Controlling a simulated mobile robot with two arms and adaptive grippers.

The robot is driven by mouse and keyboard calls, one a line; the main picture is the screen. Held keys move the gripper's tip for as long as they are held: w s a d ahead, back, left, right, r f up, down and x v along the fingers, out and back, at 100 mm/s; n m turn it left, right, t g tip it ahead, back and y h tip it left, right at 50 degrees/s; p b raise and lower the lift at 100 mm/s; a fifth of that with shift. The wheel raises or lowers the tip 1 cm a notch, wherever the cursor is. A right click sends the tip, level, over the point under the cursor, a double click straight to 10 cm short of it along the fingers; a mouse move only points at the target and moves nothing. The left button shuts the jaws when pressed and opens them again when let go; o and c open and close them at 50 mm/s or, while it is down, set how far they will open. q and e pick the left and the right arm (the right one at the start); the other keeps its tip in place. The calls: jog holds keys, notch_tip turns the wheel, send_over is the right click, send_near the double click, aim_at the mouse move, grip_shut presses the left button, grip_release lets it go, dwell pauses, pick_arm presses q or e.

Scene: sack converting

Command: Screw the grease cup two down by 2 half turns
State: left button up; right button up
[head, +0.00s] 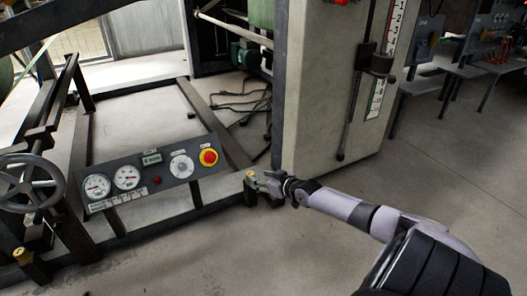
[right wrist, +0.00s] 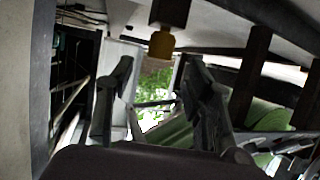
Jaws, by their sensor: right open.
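A brass-coloured grease cup (head: 250,175) stands on a dark post at the right end of the machine's low frame. My right gripper (head: 262,184) is just to the right of this cup, pointing at it. In the right wrist view the cup (right wrist: 160,45) shows centred sideways, close to the tips of the two spread, empty fingers (right wrist: 157,75). I cannot tell whether a finger touches it. A second brass cup (head: 22,255) sits on a post at the lower left. No label shows which cup is number two. My left gripper is out of view.
A sloped control panel (head: 155,172) with gauges and a red stop button (head: 208,157) stands left of my right gripper. A grey handwheel (head: 35,182) is at the far left. A tall grey cabinet (head: 325,85) stands behind the gripper. The floor at right is clear.

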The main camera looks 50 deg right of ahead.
jog(key=d+r+p+v, duration=0.1)
jog(key=p+v, duration=0.7)
jog(key=v, duration=0.2)
jog(key=s+a+n+g+y+p, duration=0.1)
jog(key=s+a+g+p, duration=0.1)
jog(key=s+a+p, duration=0.3)
jog(key=s+a+n+g+y+p, duration=0.1)
jog(key=s+a+g+p, duration=0.2)
jog(key=a+p, duration=0.6)
jog(key=shift+s+a, duration=0.85)
jog(key=shift+a, duration=1.7)
jog(key=shift+r, duration=0.15)
